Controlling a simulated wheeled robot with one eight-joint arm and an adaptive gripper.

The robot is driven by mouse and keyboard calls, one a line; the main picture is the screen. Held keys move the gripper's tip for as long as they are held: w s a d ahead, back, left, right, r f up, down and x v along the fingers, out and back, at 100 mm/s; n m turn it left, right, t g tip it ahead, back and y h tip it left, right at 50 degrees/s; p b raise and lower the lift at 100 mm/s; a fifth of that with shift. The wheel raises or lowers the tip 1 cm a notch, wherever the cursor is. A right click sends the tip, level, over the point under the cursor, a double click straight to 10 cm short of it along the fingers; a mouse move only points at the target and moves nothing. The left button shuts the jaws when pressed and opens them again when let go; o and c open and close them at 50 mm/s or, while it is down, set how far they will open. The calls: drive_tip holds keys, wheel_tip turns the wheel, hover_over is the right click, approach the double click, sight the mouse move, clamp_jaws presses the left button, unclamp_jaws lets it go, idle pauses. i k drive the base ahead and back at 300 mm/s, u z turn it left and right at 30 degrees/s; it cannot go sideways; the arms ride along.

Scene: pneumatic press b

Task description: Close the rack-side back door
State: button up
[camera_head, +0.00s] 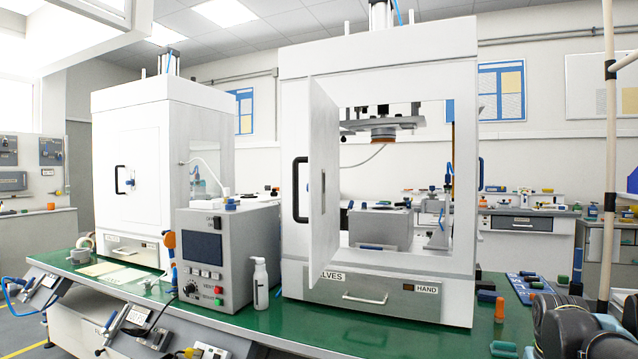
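The white press cabinet (465,150) on the right has a white door (326,150) standing open toward me. The door is hinged at the left edge of the opening and seen nearly edge-on, with a black handle (297,190) at its outer face. Through the opening I see the press head and the room behind, so the far side is open too; no door panel shows there. I cannot tell which of these doors is the rack-side back door. My gripper is not in view; dark links of my arm (565,325) show at the lower right.
A grey control box (212,255) and a white bottle (260,284) stand left of the cabinet on the green bench (275,322). A second white press (180,130), its door shut, stands farther left.

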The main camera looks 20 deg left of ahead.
sight(322, 158)
drive_tip(key=z, duration=0.05)
drive_tip(key=k, duration=0.25)
drive_tip(key=z, duration=2.25)
drive_tip(key=k, duration=2)
drive_tip(key=u, duration=2.25)
